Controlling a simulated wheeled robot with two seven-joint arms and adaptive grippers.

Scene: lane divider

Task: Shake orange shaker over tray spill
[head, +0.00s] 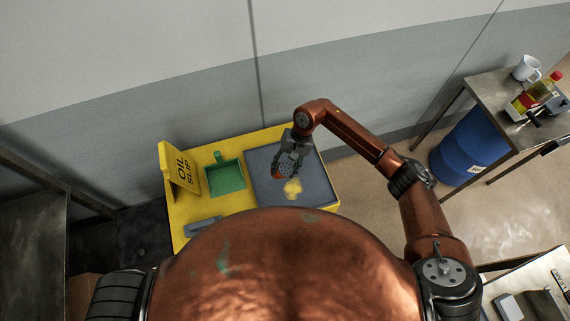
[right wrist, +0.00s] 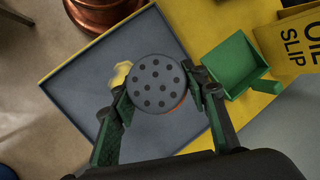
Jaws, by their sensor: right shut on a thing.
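My right gripper (right wrist: 162,98) is shut on the orange shaker (head: 277,173). In the right wrist view the shaker's grey perforated lid (right wrist: 157,82) faces the camera, with a sliver of orange body at its edge. The shaker is held over the dark grey tray (head: 262,188), which also shows in the right wrist view (right wrist: 75,85). A yellow spill (head: 293,187) lies on the tray, beside the shaker in the picture; it is partly hidden by the lid in the right wrist view (right wrist: 121,73). My left gripper is not in view.
A green dustpan (head: 225,177) lies left of the tray on the yellow table (head: 190,207). A yellow "OIL SLIP" sign (head: 181,168) stands at the table's left end. A wall is behind. A blue barrel (head: 466,145) and a metal table are at right.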

